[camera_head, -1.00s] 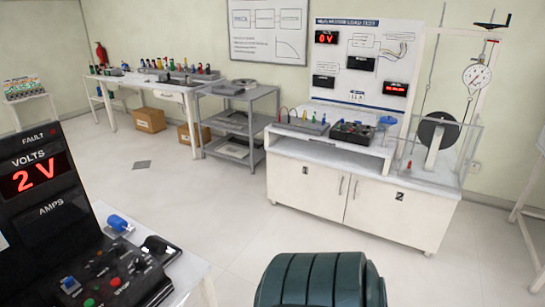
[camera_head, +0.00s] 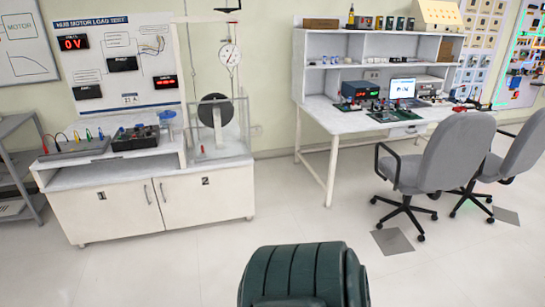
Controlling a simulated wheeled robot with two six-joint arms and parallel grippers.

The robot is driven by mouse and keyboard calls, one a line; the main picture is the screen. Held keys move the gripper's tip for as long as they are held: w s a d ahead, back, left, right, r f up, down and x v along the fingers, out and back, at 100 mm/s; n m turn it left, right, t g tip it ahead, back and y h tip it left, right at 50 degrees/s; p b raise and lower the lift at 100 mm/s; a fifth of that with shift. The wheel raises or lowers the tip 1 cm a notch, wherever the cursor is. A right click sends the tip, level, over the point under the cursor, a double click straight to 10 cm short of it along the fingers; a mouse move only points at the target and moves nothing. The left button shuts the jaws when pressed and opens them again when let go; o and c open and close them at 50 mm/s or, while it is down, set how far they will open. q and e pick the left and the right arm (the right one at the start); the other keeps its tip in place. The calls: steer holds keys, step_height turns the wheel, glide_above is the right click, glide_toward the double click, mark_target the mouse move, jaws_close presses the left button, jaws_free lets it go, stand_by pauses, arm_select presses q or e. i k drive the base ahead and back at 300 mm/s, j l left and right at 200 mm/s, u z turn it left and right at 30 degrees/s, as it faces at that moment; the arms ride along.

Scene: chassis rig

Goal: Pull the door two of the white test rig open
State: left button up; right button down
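The white test rig (camera_head: 120,172) stands against the back wall at the left of the head view. Its lower cabinet has two white doors side by side. The left door (camera_head: 105,217) bears a "1" label. Door two (camera_head: 207,203) bears a dark "2" label and is closed. Two upright handles sit near the middle seam; the door two handle (camera_head: 162,192) is the right one. Neither of my grippers shows in the view.
A dark green rounded object (camera_head: 300,275) fills the bottom middle. A white workbench (camera_head: 345,121) with a laptop and instruments stands right of the rig. Grey office chairs (camera_head: 445,155) stand in front of it. A grey shelf (camera_head: 15,170) is at the far left. Floor before the rig is clear.

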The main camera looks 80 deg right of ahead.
mark_target(206, 196)
steer(key=z, duration=1.95)
steer(key=i+l+u, duration=0.1)
steer(key=i, duration=0.45)
steer(key=i+l, duration=0.2)
steer(key=i, duration=0.3)
steer(key=i+l+u, duration=0.15)
steer(key=i, duration=0.4)
steer(key=i+l, duration=0.2)
steer(key=i, duration=0.3)
steer(key=i+l+u, duration=0.15)
steer(key=i, duration=0.35)
steer(key=i+l, duration=0.35)
steer(key=i, duration=0.15)
steer(key=i+l+u, duration=0.15)
steer(key=i+l, duration=0.15)
steer(key=i, duration=0.25)
